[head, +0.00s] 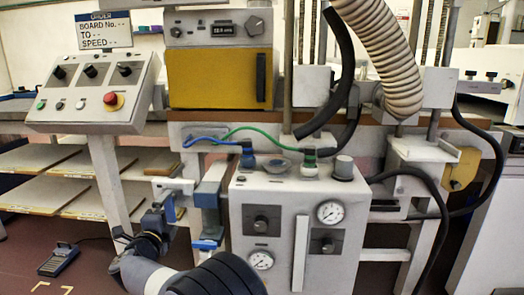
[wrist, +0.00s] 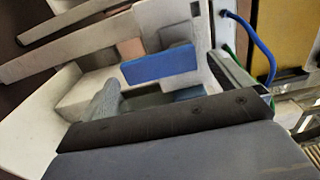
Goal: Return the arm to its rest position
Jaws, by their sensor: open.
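My arm comes up from the bottom of the head view, and my gripper (head: 172,197) is at its far end, left of the grey control box. The gripper is small there and partly covered by my own wrist. In the wrist view, my gripper (wrist: 168,88) has its two fingers apart, with nothing seen held between them. A blue-faced block (wrist: 160,65) shows beyond the fingers; I cannot tell whether they touch it. A grey and blue bracket (head: 209,192) stands just right of the gripper in the head view.
The grey box with gauges (head: 290,235) is close right of my arm. Blue (head: 205,142) and green (head: 245,129) hoses run above the gripper. A button panel (head: 93,90) and a yellow-doored unit (head: 215,78) are higher up. Shelves (head: 60,160) and a floor pedal (head: 58,260) lie left.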

